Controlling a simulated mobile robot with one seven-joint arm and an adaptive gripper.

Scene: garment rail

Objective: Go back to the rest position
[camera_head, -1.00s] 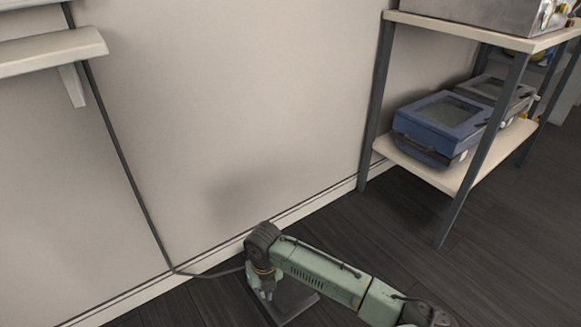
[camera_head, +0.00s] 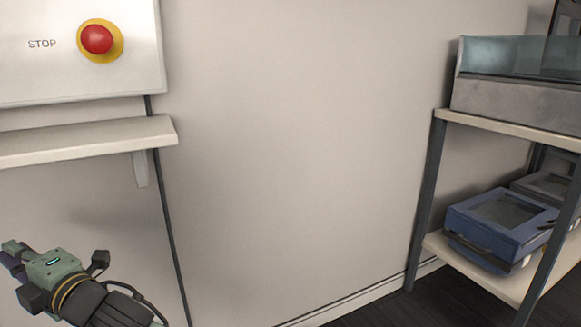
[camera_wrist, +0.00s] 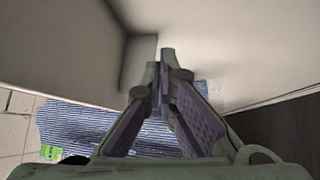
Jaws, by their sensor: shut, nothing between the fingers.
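My gripper (camera_head: 14,258) shows at the lower left edge of the head view, below the wall ledge, with my wrist behind it. In the wrist view my gripper (camera_wrist: 166,54) is seen along its two fingers. Their tips are together and nothing is held between them. The fingers point toward a pale wall corner. No garment or rail shows in the head view.
A white box with a red stop button (camera_head: 97,39) hangs above a white ledge (camera_head: 90,142). A shelf rack (camera_head: 423,195) with a blue case (camera_head: 500,222) stands right. Blue-striped material (camera_wrist: 75,128) lies below my gripper. The middle wall is bare.

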